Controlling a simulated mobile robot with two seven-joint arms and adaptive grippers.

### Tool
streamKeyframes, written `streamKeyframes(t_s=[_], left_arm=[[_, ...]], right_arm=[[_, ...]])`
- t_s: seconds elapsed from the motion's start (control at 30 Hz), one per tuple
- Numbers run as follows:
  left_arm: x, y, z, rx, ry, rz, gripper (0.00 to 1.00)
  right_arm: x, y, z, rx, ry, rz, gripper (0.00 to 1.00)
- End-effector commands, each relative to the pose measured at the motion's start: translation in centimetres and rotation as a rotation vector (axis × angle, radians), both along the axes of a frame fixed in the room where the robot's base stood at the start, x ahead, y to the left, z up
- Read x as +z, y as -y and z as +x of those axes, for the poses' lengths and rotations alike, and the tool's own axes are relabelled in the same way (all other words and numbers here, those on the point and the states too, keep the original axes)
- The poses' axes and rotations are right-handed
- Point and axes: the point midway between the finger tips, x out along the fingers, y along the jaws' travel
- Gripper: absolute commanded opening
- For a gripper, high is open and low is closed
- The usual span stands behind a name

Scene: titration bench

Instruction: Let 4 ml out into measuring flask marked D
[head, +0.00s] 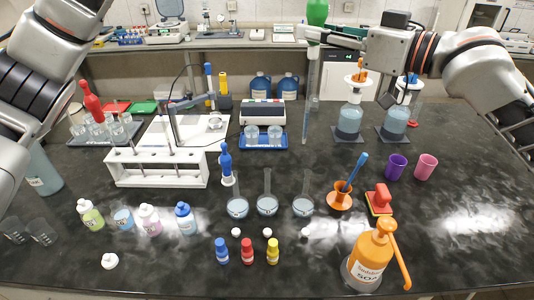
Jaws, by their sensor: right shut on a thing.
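My right gripper (318,35) is at the top centre, shut on a pipette with a green bulb (317,12) above the fingers. The pipette's clear tube (309,95) hangs almost upright, its lower end in front of the back half of the bench. Three measuring flasks stand in a row nearer the front: a left one (237,207), a middle one (267,205) and a right one (303,206). Each shows pale liquid in its bulb. Their letters are too small to read, so I cannot tell which is D. My left arm enters at the left; its gripper is out of view.
A white tube rack (155,168) stands left of the flasks, with a blue-topped dropper (226,163) between. An orange mortar (340,196) and red-handled thing (380,200) are to the right.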

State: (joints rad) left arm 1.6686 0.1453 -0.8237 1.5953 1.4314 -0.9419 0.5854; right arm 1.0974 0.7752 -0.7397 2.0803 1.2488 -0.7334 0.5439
Motion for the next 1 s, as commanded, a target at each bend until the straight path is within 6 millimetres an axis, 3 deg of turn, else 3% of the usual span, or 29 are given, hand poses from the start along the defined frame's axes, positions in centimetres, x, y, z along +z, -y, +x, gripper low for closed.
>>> streamKeyframes(t_s=[0.1,0.4,0.5,0.63,1.0], left_arm=[[0.0,0.0,0.0,0.0,0.0,0.0,0.31],[0.0,0.0,0.0,0.0,0.0,0.0,0.31],[-0.8,0.0,-0.1,0.0,0.002,0.0,0.31],[-1.3,0.0,-0.1,0.0,0.002,0.0,0.31],[-1.4,0.0,-0.1,0.0,0.003,0.0,0.31]], right_arm=[[-0.4,-2.9,-0.5,0.007,0.002,0.002,0.05],[-1.4,-9.2,-1.4,0.005,0.0,0.003,0.05],[-3.8,-8.7,-1.2,-0.001,-0.004,0.001,0.05],[-5.5,-8.7,-1.2,-0.001,-0.002,0.0,0.05],[-6.5,-8.7,-1.2,-0.001,0.0,0.0,0.05]])
